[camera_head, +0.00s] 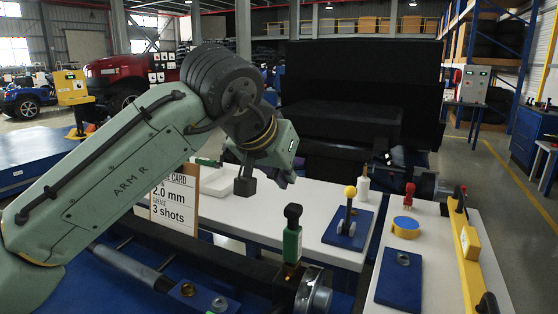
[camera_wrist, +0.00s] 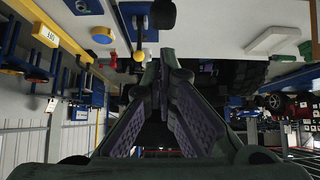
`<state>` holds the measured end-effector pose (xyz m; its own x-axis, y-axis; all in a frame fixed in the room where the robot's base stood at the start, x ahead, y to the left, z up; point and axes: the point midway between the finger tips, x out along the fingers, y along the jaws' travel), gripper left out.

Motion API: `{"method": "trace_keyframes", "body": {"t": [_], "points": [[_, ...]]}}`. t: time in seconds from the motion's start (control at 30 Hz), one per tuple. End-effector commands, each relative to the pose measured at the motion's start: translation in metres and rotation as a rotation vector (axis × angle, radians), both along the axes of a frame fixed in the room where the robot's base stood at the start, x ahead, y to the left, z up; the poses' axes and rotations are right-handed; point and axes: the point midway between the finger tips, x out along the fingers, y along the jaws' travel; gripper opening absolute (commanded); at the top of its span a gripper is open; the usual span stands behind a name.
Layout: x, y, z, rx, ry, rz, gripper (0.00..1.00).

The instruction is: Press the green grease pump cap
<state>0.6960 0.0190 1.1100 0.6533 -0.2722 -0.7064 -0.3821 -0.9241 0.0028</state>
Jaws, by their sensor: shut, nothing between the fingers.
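A green upright block with a black knob on top (camera_head: 292,243) stands beside the metal roller in the head view. It looks like the grease pump, though the green is on its body and the knob is black. In the wrist view my gripper's fingers (camera_wrist: 163,62) come together at the tips. A dark round knob (camera_wrist: 163,14) shows beyond them; I cannot tell whether it is the same one.
A card (camera_head: 174,200) reading "2.0 mm" and "3 shots" stands behind my arm. A yellow-knobbed lever (camera_head: 350,192), white bottle (camera_head: 363,187), red fitting (camera_head: 409,194) and blue-topped yellow disc (camera_head: 405,228) stand on white benches. A roller (camera_head: 314,294) lies close to the green block.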

Motion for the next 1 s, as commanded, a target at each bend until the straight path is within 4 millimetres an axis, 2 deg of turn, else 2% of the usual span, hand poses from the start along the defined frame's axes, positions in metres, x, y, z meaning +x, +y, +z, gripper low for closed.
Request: {"method": "trace_keyframes", "body": {"t": [0.1, 0.3, 1.0], "points": [[-0.014, 0.006, 0.015, -0.001, -0.003, -0.001, 0.0], [-0.028, 0.011, 0.03, 0.0, -0.002, -0.001, 0.0], [-0.03, 0.012, 0.033, 0.001, 0.001, -0.001, 0.0]]}}
